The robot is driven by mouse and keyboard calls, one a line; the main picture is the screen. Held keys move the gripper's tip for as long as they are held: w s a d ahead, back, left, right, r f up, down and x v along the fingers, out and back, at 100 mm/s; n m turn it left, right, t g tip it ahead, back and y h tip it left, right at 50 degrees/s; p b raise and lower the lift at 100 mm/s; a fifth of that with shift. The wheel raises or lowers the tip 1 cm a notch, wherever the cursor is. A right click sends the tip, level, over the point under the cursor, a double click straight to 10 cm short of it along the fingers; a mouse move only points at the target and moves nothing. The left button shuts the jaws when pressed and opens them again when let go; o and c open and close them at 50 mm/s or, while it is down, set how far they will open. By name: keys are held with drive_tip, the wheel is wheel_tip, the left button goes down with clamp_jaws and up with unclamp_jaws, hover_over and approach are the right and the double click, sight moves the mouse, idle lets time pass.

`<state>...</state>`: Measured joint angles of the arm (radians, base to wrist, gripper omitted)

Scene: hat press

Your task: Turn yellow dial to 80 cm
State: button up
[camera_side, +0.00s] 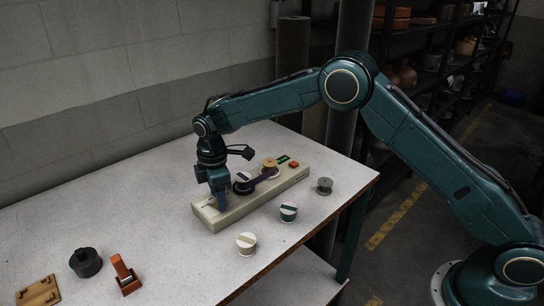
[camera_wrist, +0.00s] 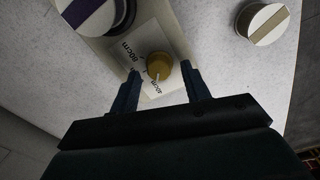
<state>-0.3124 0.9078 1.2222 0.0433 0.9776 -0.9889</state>
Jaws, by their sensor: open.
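The yellow dial (camera_wrist: 160,66) sits on a pale label plate at the end of a beige machine (camera_side: 283,187). Its white mark points down in the wrist view, toward a small label that seems to read 40cm. The 80cm label (camera_wrist: 131,52) is printed to the left of the dial. My gripper (camera_wrist: 160,69) is open, with one finger on each side of the dial; whether they touch it I cannot tell. In the side view my gripper (camera_side: 221,207) is low over the machine's left end and mostly hides the dial.
The machine carries a purple band between spools, a green display (camera_side: 283,159) and a red button (camera_side: 294,165). A black cylinder (camera_side: 85,263), an orange tool (camera_side: 126,275) and a wooden piece (camera_side: 39,292) lie front left.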

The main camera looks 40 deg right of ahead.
drive_tip(key=shift+f, duration=0.25)
drive_tip(key=c, duration=1)
